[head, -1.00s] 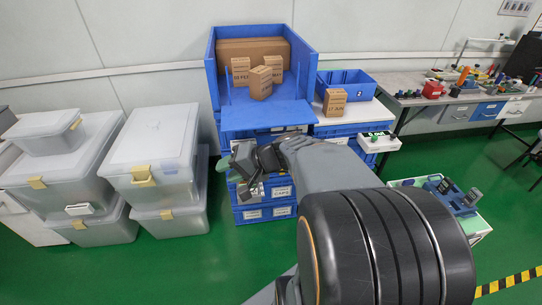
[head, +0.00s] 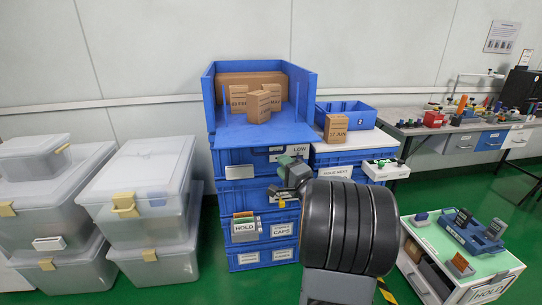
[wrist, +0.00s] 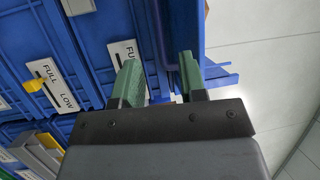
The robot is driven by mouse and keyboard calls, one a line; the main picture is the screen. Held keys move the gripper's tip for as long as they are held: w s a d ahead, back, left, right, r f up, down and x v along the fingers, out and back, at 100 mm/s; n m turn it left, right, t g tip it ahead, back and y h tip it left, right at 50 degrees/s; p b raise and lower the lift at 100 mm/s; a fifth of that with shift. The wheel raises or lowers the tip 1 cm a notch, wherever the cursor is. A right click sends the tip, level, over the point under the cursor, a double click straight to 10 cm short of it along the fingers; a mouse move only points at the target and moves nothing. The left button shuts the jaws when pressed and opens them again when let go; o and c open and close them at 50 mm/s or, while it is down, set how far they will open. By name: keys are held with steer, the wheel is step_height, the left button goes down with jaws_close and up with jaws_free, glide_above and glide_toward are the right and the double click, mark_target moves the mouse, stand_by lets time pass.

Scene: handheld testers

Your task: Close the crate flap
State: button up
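The blue crate (head: 208,92) stands on top of a stack of blue bins, its front open. Its front flap (head: 240,134) is folded down and out towards me, roughly flat. Cardboard cartons (head: 258,106) stand inside the crate. My gripper (head: 288,163) is at the front right of the stack, just below the flap's front edge. In the wrist view its two green fingers (wrist: 160,80) are apart, with no object clearly held. Blue panels show behind and beside the fingers; I cannot tell whether one lies between them or touches them.
A carton (head: 335,128) and a blue tray (head: 345,106) stand right of the crate. Labelled bins (head: 236,172) are stacked below. Clear lidded boxes (head: 140,180) stand at left. A low cart (head: 428,240) is at front right, a workbench (head: 415,129) behind. Green floor is open between them.

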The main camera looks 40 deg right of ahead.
mark_target(271, 153)
steer(key=w, duration=0.5)
steer(key=w+r, duration=0.1)
steer(key=w, duration=0.2)
steer(key=shift+d, duration=0.15)
steer(key=shift+c, duration=0.5)
jaws_close()
steer(key=shift+d+r, duration=0.1)
